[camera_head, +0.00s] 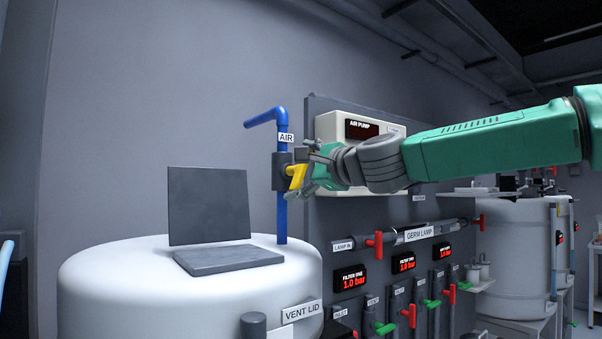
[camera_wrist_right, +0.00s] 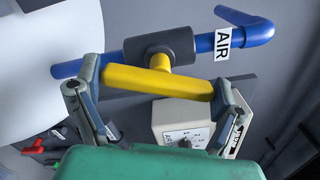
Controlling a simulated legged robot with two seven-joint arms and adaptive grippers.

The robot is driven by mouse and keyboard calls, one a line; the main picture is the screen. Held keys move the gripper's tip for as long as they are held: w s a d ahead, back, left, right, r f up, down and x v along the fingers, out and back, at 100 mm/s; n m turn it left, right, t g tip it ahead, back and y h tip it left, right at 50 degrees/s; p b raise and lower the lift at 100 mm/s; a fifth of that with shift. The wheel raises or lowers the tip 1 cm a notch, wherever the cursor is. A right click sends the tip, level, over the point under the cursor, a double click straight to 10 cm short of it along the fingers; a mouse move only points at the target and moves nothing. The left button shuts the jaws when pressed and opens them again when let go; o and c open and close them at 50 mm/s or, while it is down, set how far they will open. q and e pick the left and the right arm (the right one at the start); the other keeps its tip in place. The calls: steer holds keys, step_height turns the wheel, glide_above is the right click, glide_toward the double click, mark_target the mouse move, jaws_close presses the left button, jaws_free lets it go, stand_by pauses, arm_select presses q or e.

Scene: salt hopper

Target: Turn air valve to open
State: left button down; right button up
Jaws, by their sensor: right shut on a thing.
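The air valve has a dark grey body (camera_head: 281,172) on a vertical blue pipe (camera_head: 281,215) labelled AIR, with a yellow handle (camera_head: 295,176). My right gripper (camera_head: 312,172) reaches in from the right and is shut on the yellow handle. My left gripper is not in view.
A white tank (camera_head: 100,285) with an open dark grey lid (camera_head: 208,205) stands at the left. Behind my right gripper is the air pump box (camera_head: 330,125) on a dark panel. Below are the germ lamp tube (camera_head: 415,234) and several red and green valve handles.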

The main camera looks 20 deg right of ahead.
steer(key=n, duration=0.4)
steer(key=shift+f, duration=0.15)
stand_by(0.4)
steer(key=shift+f, duration=0.1)
steer(key=o, duration=0.9)
steer(key=shift+w, duration=0.15)
steer(key=shift+s, duration=0.3)
steer(key=v, duration=1.1)
steer(key=shift+s+d, duration=0.1)
steer(key=shift+d, duration=0.15)
